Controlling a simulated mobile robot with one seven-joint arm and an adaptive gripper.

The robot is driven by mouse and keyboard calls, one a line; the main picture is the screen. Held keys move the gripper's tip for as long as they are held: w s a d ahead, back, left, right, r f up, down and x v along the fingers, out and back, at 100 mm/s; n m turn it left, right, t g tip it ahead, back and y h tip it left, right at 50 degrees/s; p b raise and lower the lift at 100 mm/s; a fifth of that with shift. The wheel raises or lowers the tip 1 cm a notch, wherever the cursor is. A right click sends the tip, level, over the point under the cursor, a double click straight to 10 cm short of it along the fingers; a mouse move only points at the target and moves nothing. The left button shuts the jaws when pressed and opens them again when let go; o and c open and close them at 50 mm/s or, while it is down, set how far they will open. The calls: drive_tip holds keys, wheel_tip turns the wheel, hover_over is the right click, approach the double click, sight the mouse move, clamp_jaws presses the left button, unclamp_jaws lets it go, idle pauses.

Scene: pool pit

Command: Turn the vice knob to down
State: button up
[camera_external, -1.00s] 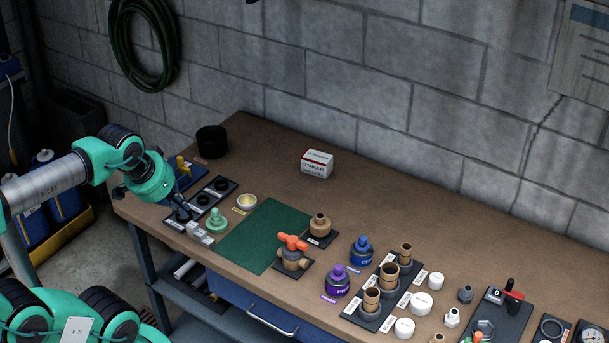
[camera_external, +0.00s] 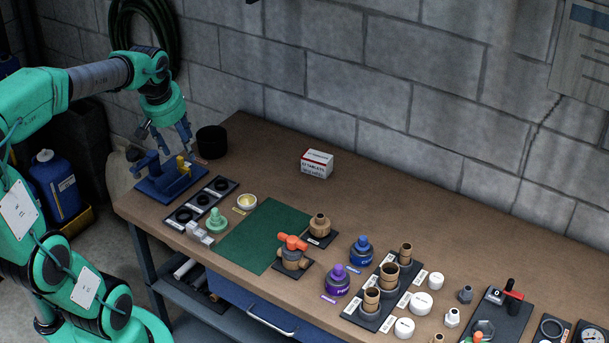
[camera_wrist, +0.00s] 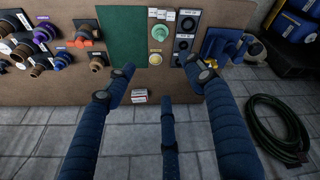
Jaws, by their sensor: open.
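The blue vice (camera_external: 158,182) stands at the left end of the bench, and its yellow knob (camera_external: 183,165) rises at its right side. In the wrist view the vice (camera_wrist: 232,46) is at the upper right, with the yellow knob (camera_wrist: 209,43) on its left part. My gripper (camera_external: 168,138) hangs above and behind the vice, fingers pointing down. In the wrist view my gripper (camera_wrist: 164,84) shows spread dark-blue fingers, open, with nothing between them.
A black cup (camera_external: 211,142) stands close to the right of the vice. A white box (camera_external: 317,164) stands at the back. The block wall is behind the bench.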

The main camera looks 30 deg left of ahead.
drive_tip(key=w+a+r+n+g+p, duration=0.1)
drive_tip(key=w+a+n+p, duration=0.3)
drive_tip(key=a, duration=0.3)
drive_tip(key=n+g+h+p, duration=0.1)
drive_tip(key=n+g+p, duration=0.2)
drive_tip(key=n+p, duration=0.85)
hover_over(132, 153)
drive_tip(key=b, duration=0.2)
wheel_tip(132, 153, down, 9)
drive_tip(key=n, duration=0.3)
drive_tip(key=shift+f+m, duration=0.2)
drive_tip(key=shift+m, duration=0.05)
drive_tip(key=shift+f, duration=0.15)
wheel_tip(132, 153, down, 14)
drive_tip(key=shift+r+b, duration=0.25)
drive_tip(key=shift+b, duration=0.1)
drive_tip(key=c, duration=1.1)
